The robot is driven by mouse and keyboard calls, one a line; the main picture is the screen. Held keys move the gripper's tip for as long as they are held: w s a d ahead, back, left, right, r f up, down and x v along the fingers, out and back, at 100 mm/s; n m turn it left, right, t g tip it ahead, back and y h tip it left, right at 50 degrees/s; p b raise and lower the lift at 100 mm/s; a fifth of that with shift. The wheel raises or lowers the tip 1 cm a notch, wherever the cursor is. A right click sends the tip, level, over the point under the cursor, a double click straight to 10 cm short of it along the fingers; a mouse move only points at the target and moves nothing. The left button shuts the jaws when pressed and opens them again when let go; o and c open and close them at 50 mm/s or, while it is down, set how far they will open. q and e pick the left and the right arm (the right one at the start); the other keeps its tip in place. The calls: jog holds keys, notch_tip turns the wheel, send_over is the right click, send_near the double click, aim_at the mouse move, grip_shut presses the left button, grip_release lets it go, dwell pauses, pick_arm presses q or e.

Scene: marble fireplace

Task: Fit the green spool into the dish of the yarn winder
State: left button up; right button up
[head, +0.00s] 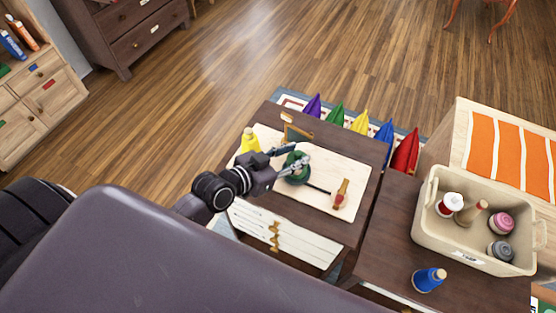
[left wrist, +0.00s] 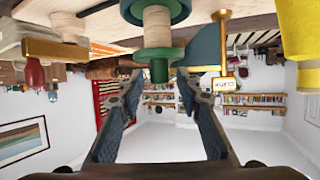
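In the head view my left gripper (head: 298,156) is at the green spool and winder assembly (head: 297,177) on the pale board. In the left wrist view a green flange with a short knob (left wrist: 158,70) sits between my left fingertips (left wrist: 160,76), on a pale wooden core (left wrist: 157,27) below a wider green disc (left wrist: 168,8). The fingers stand apart, with gaps showing beside the knob. I cannot tell where spool ends and dish begins. A dark rod runs to a red and wooden handle (head: 341,193). My right gripper is not in view.
A yellow spool (head: 250,141) and a gold-framed sign (head: 297,131) stand close by. Several coloured cones (head: 360,122) line the far edge. At right are a blue spool (head: 429,280) and a beige bin (head: 440,235) of spools. Slats (head: 300,240) lie in front.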

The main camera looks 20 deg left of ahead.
pick_arm(q)
jog(key=v, duration=1)
jog(key=shift+s+b, duration=0.3)
jog(key=shift+b, duration=0.1)
jog(key=shift+a, duration=0.1)
